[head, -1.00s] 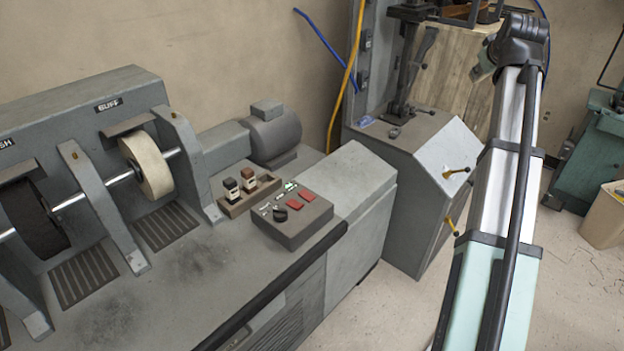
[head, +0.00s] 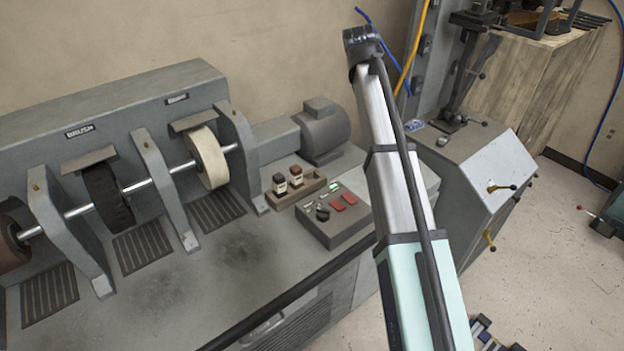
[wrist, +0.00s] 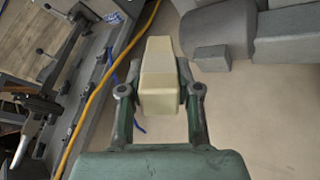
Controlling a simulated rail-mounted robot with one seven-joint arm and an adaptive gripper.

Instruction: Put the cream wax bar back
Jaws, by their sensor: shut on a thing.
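The cream wax bar (wrist: 158,75) is a pale block. In the wrist view it is held between the two fingers of my gripper (wrist: 160,92), which is shut on it, with the bar's far end sticking out beyond the fingertips. The bar and the gripper do not show in the head view, where only my arm is seen, rising in front of the wall. A small wooden tray (head: 312,195) sits on the machine bench, with two dark-topped bars or bottles with pale labels (head: 296,174) at its left side; its right part looks empty.
A control box (head: 335,221) with red buttons stands in front of the tray. A motor (head: 323,133) is behind it, and buffing wheels (head: 209,158) with upright supports are to the left. A yellow cable (wrist: 115,75) and grey machine column are left in the wrist view.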

